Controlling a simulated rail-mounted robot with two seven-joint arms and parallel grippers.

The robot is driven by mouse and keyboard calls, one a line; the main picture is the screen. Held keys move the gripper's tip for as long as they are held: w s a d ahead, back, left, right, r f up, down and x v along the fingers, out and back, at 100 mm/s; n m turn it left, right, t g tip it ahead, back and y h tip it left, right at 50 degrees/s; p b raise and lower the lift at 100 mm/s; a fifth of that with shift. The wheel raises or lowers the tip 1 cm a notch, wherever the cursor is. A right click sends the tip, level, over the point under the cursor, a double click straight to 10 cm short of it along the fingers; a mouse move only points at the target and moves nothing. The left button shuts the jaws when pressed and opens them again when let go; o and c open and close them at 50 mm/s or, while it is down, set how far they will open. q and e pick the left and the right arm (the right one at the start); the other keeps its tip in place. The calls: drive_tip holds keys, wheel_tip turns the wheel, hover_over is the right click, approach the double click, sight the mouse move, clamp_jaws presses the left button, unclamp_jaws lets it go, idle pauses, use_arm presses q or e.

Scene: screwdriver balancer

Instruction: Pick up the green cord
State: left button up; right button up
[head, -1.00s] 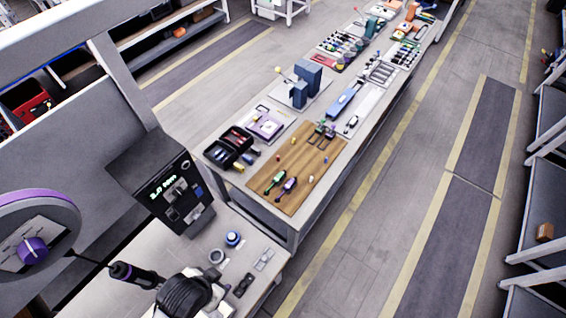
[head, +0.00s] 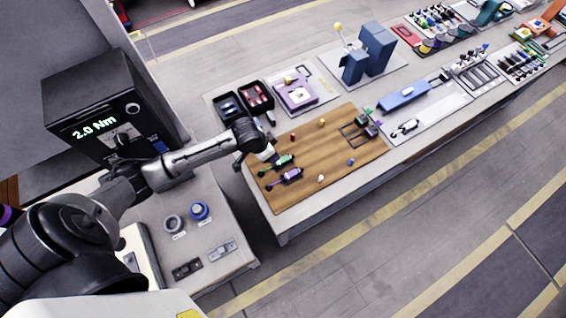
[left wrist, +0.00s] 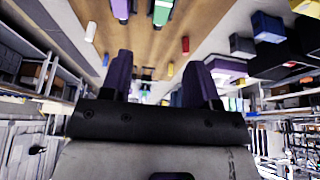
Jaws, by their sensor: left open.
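A green item with dark ends (head: 283,161), which I take for the green cord, lies on the wooden board (head: 325,165). A similar purple item (head: 290,175) lies beside it. My left gripper (head: 266,153) is over the board's near-left edge, close to the green item and apart from it as far as I can tell. In the left wrist view its two purple fingers (left wrist: 162,75) are spread and empty. The green item (left wrist: 161,12) and the purple item (left wrist: 121,8) show at the top edge there, partly cut off. My right gripper is not in view.
Small coloured pegs stand about the board. A rack with green and purple pieces (head: 365,125) is at its far end. A dark torque display box (head: 105,115) stands near my arm.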

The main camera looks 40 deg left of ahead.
sight(284, 159)
use_arm(q)
drive_tip(key=x, duration=0.4)
drive_tip(key=b+x, duration=0.1)
drive_tip(key=x, duration=0.8)
drive_tip(key=shift+w+b, duration=0.3)
drive_tip(key=shift+w, duration=0.05)
drive_tip(key=shift+c, duration=0.3)
drive_tip(key=c, duration=0.9)
